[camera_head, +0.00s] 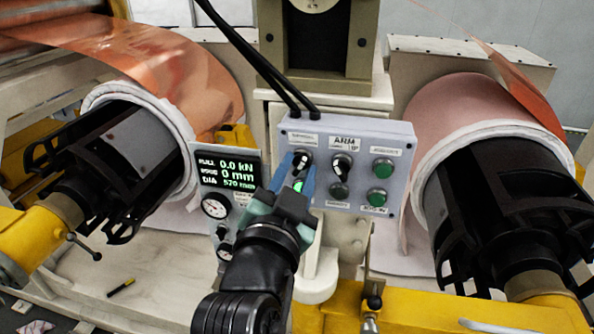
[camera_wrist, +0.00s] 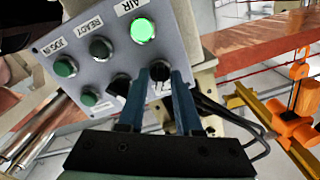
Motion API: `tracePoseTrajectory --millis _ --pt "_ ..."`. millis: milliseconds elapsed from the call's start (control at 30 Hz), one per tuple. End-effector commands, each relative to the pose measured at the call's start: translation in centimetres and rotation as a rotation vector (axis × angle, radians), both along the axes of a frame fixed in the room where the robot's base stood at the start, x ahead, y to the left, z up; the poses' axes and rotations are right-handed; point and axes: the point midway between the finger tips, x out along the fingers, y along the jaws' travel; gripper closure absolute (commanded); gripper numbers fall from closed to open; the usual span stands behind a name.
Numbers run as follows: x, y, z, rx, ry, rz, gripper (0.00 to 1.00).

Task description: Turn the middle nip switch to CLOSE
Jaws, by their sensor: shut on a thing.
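A grey control box (camera_head: 325,200) carries two black rotary switches side by side. The left switch (camera_head: 302,158) has my gripper (camera_head: 304,172) at it; its blue fingers stand on either side of the knob. In the wrist view my gripper (camera_wrist: 160,85) has its fingertips shut on this black knob (camera_wrist: 160,70). The other switch (camera_head: 342,165) is to its right, under a large label, with a white pointer mark. It is partly hidden by a finger in the wrist view (camera_wrist: 119,85). The small labels are too blurred to tell which is the middle nip switch or where CLOSE lies.
A lit green button (camera_wrist: 142,30) sits near the held knob. Green buttons (camera_head: 382,168) and a dark button (camera_head: 339,191) are to the right. A display panel (camera_head: 228,170) with gauges stands left. Copper rolls on black spindles (camera_head: 115,150) flank the box. Black cables (camera_head: 265,65) run above.

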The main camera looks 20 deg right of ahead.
Motion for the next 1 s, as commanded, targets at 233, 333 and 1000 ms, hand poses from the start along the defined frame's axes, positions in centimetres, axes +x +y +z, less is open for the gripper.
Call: tracePoseTrajectory --millis 233,333,1000 --pt "-0.01 -0.03 -0.03 -0.127 0.087 0.0 1.0" --pt "0.0 0.01 0.0 -0.2 0.138 0.001 1.0" --pt "0.0 0.0 0.01 -0.689 0.47 0.0 1.0"
